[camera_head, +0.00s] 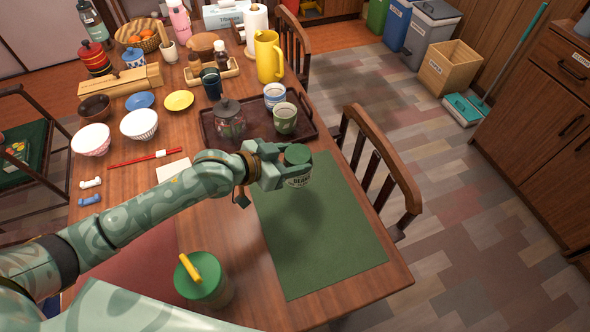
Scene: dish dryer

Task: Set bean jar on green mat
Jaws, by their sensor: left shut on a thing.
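The bean jar (299,181) has a green lid and a pale label with dark lettering. My left gripper (281,170) is shut on it and holds it over the far part of the green mat (325,245). A dark shadow lies on the mat below the jar, so it looks raised, but I cannot tell how high. The mat lies flat on the wooden table and is otherwise bare. The fingers hide part of the jar's left side. My right gripper is not in view.
A brown tray (303,122) with a glass teapot (229,118) and two cups stands just beyond the mat. A green-lidded canister (203,280) with a yellow handle stands left of the mat's near end. A chair (378,165) stands at the table's right edge.

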